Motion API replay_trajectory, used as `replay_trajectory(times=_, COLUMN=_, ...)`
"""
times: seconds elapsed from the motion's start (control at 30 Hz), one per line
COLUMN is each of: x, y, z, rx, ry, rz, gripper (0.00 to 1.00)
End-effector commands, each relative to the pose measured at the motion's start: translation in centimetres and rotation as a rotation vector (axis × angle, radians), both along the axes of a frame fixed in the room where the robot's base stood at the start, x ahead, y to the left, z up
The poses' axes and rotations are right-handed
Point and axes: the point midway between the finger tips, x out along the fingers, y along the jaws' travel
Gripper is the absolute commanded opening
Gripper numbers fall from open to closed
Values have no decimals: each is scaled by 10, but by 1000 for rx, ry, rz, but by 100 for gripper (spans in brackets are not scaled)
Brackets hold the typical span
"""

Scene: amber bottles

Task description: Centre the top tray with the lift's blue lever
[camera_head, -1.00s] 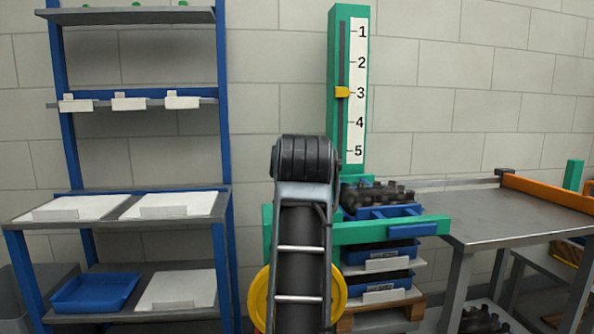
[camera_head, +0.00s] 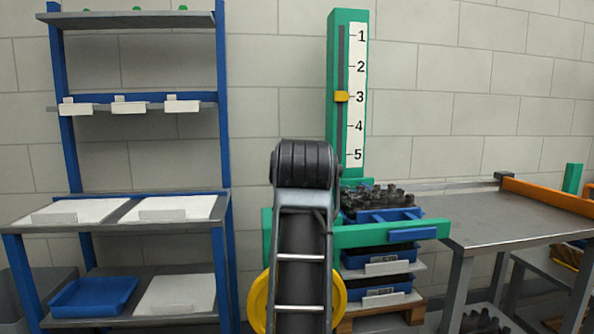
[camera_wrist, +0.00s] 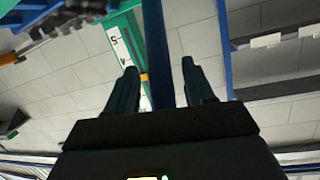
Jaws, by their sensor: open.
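The lift is a green column (camera_head: 347,25) with a white scale, and its yellow pointer (camera_head: 342,96) stands at 3. The top tray (camera_head: 405,216) is blue, holds dark bottles, and sits behind the lift's green crossbar (camera_head: 350,237). My arm hides its left side. A short blue piece (camera_head: 413,234) is on the crossbar's right part. In the wrist view, my gripper (camera_wrist: 160,72) is open. A blue bar (camera_wrist: 157,40), perhaps the lever, runs between its fingers in the picture; I cannot tell whether they touch it. My gripper is hidden in the head view.
More blue trays (camera_head: 385,283) are stacked below the top tray on a wooden pallet. A metal table (camera_head: 510,212) stands close on the right. A blue-framed shelf unit (camera_head: 222,120) stands on the left, with pale wall between it and the lift.

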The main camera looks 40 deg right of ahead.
Motion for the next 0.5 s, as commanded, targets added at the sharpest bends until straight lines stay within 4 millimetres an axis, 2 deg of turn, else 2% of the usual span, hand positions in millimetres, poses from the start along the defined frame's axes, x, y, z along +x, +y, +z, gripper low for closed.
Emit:
replay_trajectory(times=0.3, x=-37, y=33, z=10, rx=-1, ry=-2, rz=3, gripper=53)
replay_trajectory(times=0.5, x=-51, y=45, z=14, rx=-1, ry=0, rz=2, gripper=53)
